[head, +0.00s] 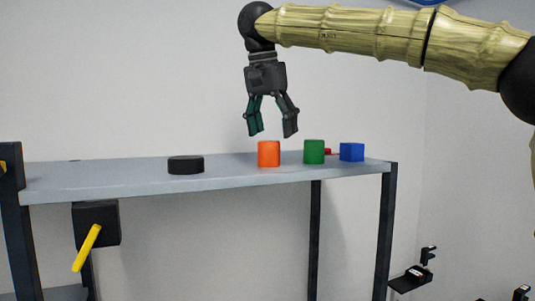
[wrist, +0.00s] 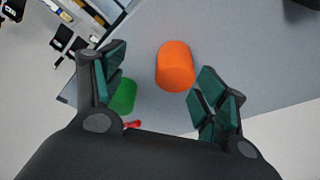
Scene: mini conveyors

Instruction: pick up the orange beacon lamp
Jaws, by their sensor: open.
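The orange beacon lamp (head: 269,154), a short orange cylinder, stands upright on the grey shelf (head: 90,180). My gripper (head: 272,134) is open and empty, pointing down just above the lamp and apart from it. In the wrist view the orange lamp (wrist: 175,65) shows beyond the fingertips, between the two fingers and nearer the right one. The wrist view also shows my gripper (wrist: 160,88) with both fingers spread. Nothing hides the lamp in either view.
A green cylinder (head: 314,151) stands close right of the lamp, with a small red thing (head: 328,151) behind it and a blue block (head: 351,152) further right. A black round disc (head: 186,165) lies to the left. The shelf between disc and lamp is clear.

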